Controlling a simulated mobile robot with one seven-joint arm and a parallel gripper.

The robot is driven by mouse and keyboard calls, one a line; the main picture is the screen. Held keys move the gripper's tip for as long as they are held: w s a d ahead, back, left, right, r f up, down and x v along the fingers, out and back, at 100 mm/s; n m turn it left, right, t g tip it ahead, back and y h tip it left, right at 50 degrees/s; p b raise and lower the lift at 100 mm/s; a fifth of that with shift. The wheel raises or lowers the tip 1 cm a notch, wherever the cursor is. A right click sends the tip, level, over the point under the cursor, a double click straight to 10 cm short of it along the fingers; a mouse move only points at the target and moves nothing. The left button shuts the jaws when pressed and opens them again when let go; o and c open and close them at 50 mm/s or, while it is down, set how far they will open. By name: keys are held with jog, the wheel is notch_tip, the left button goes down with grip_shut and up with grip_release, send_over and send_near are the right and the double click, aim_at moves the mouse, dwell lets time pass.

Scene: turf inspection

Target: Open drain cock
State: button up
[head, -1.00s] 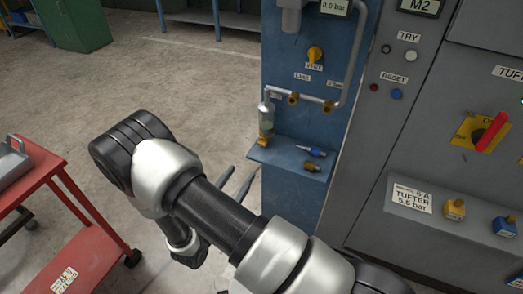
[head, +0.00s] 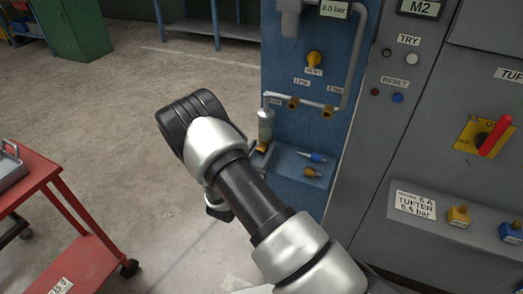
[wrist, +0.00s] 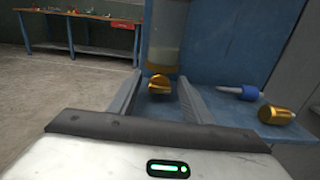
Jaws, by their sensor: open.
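The drain cock, a brass knob (wrist: 160,85), sits at the bottom of a clear bowl (wrist: 165,40) with cloudy liquid low in it. In the head view the knob (head: 262,147) shows under the bowl (head: 265,122) on the blue panel, just past my arm. My gripper (wrist: 159,80) is open, with one finger on each side of the knob in the wrist view. I see no clear contact between fingers and knob. In the head view the gripper is mostly hidden by my wrist.
A red cart (head: 50,200) stands left; the floor between is clear.

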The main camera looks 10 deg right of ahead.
jog(key=shift+w+d, duration=0.2)
jog(key=shift+w, duration=0.05)
jog(key=c, duration=1.1)
jog(key=shift+o, duration=0.2)
jog(key=shift+m+b, duration=0.35)
jog(key=shift+m, duration=1.15)
jog(key=o, duration=1.1)
jog(key=shift+c, duration=0.2)
jog(key=shift+s, duration=0.1)
jog(key=p+v, duration=0.2)
jog(key=v, duration=1.5)
